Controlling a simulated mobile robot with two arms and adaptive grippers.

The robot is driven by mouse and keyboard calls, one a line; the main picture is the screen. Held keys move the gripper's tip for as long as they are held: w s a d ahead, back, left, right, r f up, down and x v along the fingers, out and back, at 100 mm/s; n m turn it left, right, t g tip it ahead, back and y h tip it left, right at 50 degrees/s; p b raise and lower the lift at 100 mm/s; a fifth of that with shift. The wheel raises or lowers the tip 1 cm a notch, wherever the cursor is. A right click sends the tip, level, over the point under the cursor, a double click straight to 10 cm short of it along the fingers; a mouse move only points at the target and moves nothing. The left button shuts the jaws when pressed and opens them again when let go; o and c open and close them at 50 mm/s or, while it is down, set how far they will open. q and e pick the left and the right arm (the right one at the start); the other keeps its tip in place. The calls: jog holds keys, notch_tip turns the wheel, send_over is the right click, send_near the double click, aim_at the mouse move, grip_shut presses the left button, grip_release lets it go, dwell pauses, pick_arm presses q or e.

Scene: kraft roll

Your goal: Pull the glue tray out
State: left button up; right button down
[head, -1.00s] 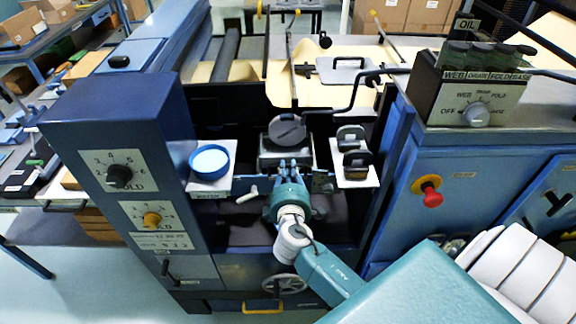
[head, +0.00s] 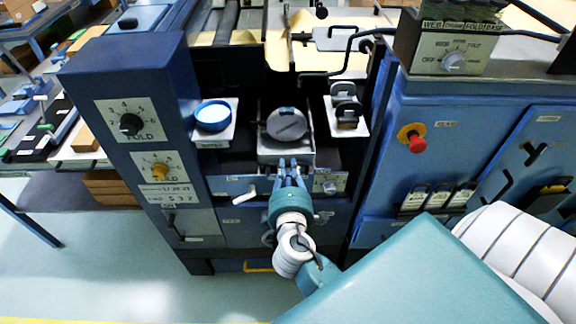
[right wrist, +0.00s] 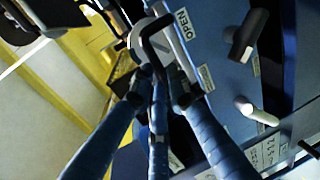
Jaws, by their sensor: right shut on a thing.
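The glue tray (head: 272,151) is a grey metal tray in the middle of the machine's opening, with a round dark grey disc on it. A blue front panel (head: 230,185) with a white-tipped lever and a round knob spans its near side. My right gripper (head: 289,165) is at the tray's front. In the right wrist view its fingers (right wrist: 158,95) are shut on a black bent handle (right wrist: 150,40), beside a blue panel labelled OPEN. The fingers hide part of the handle. My left gripper is in neither view.
A blue cabinet (head: 115,75) with dials stands left, with a blue round dish (head: 213,115) on a side shelf. Black rollers on a white bracket (head: 347,124) stand right. A blue cabinet with a red button (head: 411,138) is farther right. Floor shows at lower left.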

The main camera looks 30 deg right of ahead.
jog(key=c, duration=1.7)
grip_release()
jog(key=shift+o, duration=0.2)
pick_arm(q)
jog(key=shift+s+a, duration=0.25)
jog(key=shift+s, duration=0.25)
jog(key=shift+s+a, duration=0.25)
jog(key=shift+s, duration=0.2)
pick_arm(e)
jog(key=v, duration=1.2)
jog(key=shift+d, duration=0.1)
